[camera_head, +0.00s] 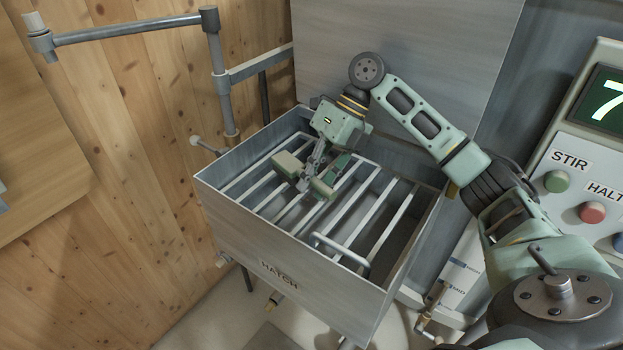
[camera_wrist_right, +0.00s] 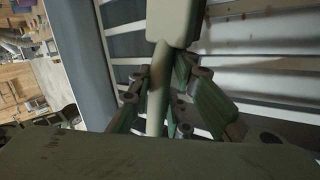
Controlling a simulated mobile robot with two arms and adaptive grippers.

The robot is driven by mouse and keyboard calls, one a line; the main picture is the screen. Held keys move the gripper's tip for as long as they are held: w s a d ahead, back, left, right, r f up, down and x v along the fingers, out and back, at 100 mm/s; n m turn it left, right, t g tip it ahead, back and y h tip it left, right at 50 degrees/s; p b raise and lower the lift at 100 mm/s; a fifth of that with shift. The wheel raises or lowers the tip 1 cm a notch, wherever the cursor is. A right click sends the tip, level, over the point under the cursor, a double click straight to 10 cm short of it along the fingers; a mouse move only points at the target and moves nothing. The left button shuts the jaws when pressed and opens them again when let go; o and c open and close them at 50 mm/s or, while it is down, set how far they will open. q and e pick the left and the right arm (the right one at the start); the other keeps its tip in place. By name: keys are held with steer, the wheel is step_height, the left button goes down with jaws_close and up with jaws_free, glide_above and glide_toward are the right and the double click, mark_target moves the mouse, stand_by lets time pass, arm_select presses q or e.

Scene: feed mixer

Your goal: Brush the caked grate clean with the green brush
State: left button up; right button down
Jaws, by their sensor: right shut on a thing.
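The grate (camera_head: 391,228) is a set of pale grey bars across the open top of a metal box. My right gripper (camera_head: 326,178) is over the grate's back left part, shut on the brush. The brush's pale green block (camera_head: 287,164) shows left of the fingers, low over the bars; I cannot tell whether it touches them. In the right wrist view, the brush's pale handle (camera_wrist_right: 158,85) runs between the dark green fingers up to the block. Its bristles are hidden. My left gripper is not in view.
The metal box (camera_head: 230,215) marked HATCH has raised walls around the grate. A loop handle (camera_head: 340,250) stands at the front right of the grate. A grey panel (camera_head: 400,60) rises behind. A control panel (camera_head: 590,150) with buttons stands right. A pipe (camera_head: 130,28) juts out upper left.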

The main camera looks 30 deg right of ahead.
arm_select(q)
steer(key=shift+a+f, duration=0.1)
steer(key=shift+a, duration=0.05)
arm_select(e)
steer(key=shift+w+d+r, duration=0.25)
steer(key=shift+d+r, duration=0.05)
steer(key=shift+d, duration=0.15)
steer(key=shift+w+d+r, duration=0.2)
steer(key=shift+d+r, duration=0.05)
steer(key=shift+d, duration=0.2)
